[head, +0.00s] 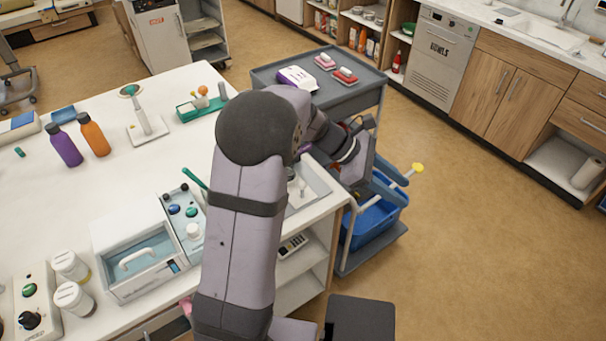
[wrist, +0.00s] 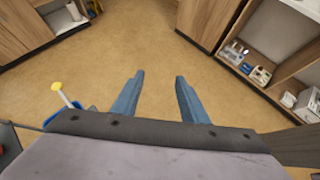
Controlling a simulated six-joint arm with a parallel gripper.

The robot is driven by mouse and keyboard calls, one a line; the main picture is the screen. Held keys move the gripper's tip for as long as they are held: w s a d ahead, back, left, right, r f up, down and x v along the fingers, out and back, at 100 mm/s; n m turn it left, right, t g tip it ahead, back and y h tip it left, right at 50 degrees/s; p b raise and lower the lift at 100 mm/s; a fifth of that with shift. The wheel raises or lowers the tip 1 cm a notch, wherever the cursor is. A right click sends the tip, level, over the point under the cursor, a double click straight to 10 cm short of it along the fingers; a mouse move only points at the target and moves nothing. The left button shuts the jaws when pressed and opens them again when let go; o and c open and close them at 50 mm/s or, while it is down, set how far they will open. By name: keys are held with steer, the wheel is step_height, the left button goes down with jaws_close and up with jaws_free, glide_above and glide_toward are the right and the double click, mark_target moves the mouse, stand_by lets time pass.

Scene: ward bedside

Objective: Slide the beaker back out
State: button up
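I cannot pick out the beaker with certainty. In the head view, a small clear item (head: 292,176) stands by the grey tray (head: 318,187) at the table's right edge, mostly hidden behind my arm. My gripper's two blue fingers (wrist: 159,90) are spread apart in the wrist view, with only brown floor between and beyond them.
A white box with a handled lid (head: 138,258) stands left of my arm. White-capped jars (head: 72,298), purple (head: 63,146) and orange (head: 93,135) bottles are on the table. A grey cart (head: 292,72) and blue bin (head: 377,218) stand right of it. Open floor lies further right.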

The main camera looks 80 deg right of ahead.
steer(key=w+d+f+t, duration=0.1)
steer(key=w+f+t, duration=0.4)
steer(key=w, duration=0.4)
steer(key=n+t+h, duration=0.2)
steer(key=n+t, duration=0.5)
steer(key=n, duration=0.1)
glide_above(302, 183)
steer(key=s+a, duration=0.1)
steer(key=shift+r, duration=0.1)
steer(key=shift+w+d+f+p, duration=0.15)
steer(key=shift+f+p, duration=0.3)
steer(key=shift+f, duration=0.75)
steer(key=shift+w+d+f+p, duration=0.15)
steer(key=shift+f+p, duration=0.25)
steer(key=shift+f, duration=0.8)
steer(key=shift+w+d+f+p, duration=0.15)
steer(key=shift+f+p, duration=0.3)
steer(key=shift+f, duration=0.75)
steer(key=shift+s, duration=0.1)
steer(key=shift+c, duration=0.6)
jaws_close()
